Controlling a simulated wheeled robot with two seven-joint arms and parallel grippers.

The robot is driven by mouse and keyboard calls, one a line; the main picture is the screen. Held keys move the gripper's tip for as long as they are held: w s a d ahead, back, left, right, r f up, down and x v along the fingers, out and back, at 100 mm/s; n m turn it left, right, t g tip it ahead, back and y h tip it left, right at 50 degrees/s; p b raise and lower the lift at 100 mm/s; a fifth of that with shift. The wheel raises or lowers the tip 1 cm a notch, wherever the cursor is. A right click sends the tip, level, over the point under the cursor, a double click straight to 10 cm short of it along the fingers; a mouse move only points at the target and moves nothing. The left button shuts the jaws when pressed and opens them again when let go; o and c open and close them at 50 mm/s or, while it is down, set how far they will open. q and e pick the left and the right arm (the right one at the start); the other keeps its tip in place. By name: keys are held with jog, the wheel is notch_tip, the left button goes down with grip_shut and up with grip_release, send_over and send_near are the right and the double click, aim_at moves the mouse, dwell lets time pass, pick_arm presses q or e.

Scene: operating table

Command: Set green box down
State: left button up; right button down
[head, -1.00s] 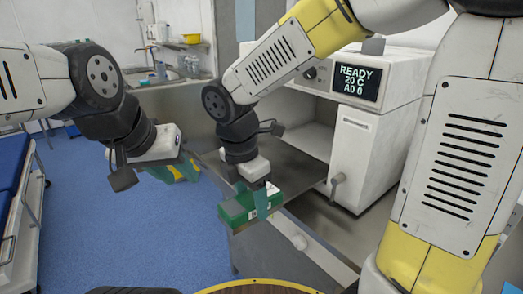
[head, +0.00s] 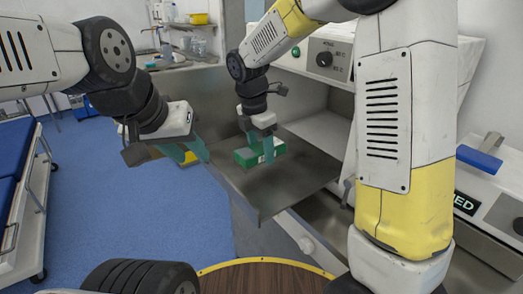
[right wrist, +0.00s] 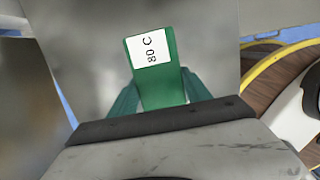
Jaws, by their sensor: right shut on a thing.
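The green box (head: 258,153) has a white label, which reads "80 C" in the right wrist view (right wrist: 158,85). My right gripper (head: 268,150) is shut on it, with teal fingers on either side of the box. The box is over the flat metal shelf (head: 290,180) in front of the white machine; I cannot tell whether its underside touches the shelf. My left gripper (head: 188,150) is left of the shelf, its teal fingers apart. A yellow patch shows behind those fingers; I cannot tell what it is.
The white machine (head: 315,58) with a dark knob stands behind the shelf. A white device with a blue handle (head: 480,159) is at the right. A sink counter (head: 170,62) is at the back left, and a blue bed (head: 12,165) is at the left edge. Blue floor lies between.

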aim_at(261, 158)
jog(key=shift+w+f, duration=0.15)
jog(key=shift+w, duration=0.35)
jog(key=shift+f, duration=1.65)
jog(key=shift+f, duration=0.1)
jog(key=shift+c, duration=2.4)
grip_release()
